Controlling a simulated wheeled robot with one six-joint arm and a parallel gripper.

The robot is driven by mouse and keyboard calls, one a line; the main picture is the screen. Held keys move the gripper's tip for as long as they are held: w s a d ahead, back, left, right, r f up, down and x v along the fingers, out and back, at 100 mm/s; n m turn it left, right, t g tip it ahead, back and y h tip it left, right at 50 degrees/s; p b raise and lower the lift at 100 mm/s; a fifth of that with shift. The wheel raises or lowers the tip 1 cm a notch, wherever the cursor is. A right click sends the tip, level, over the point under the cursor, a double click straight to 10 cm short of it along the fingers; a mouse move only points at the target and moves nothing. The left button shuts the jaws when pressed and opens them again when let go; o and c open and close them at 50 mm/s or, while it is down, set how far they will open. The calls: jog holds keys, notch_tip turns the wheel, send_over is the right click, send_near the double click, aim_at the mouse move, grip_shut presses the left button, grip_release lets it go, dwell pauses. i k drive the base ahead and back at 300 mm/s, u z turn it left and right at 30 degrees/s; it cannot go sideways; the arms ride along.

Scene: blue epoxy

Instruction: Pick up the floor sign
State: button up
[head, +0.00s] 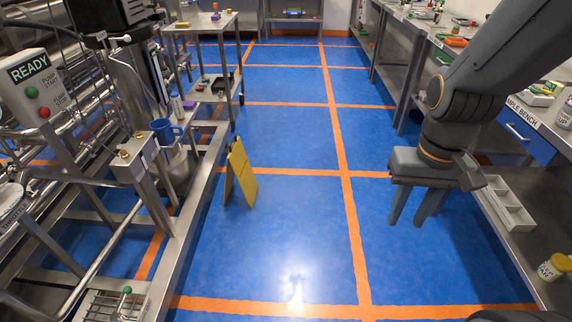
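The floor sign (241,174) is a yellow folding A-frame board. It stands upright on the blue floor left of the middle in the head view, close beside the steel frame on the left. My gripper (411,208) hangs at the right, its two fingers pointing down and apart, with nothing visible between them. It is well to the right of the sign, near the edge of the right bench, and not touching the sign.
A steel skid (186,240) with pipes and a control box (38,88) fills the left side. A steel cart (214,90) stands behind the sign. A sample bench (535,190) with a white divided tray (508,204) runs along the right. The blue floor (285,215) between is clear.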

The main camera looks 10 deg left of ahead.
aim_at(238, 163)
jog(key=z, duration=0.25)
jog(key=i, duration=1.55)
jog(key=u, duration=0.75)
jog(key=i, duration=0.95)
jog(key=u, duration=1.1)
jog(key=i, duration=0.35)
jog(key=u, duration=0.3)
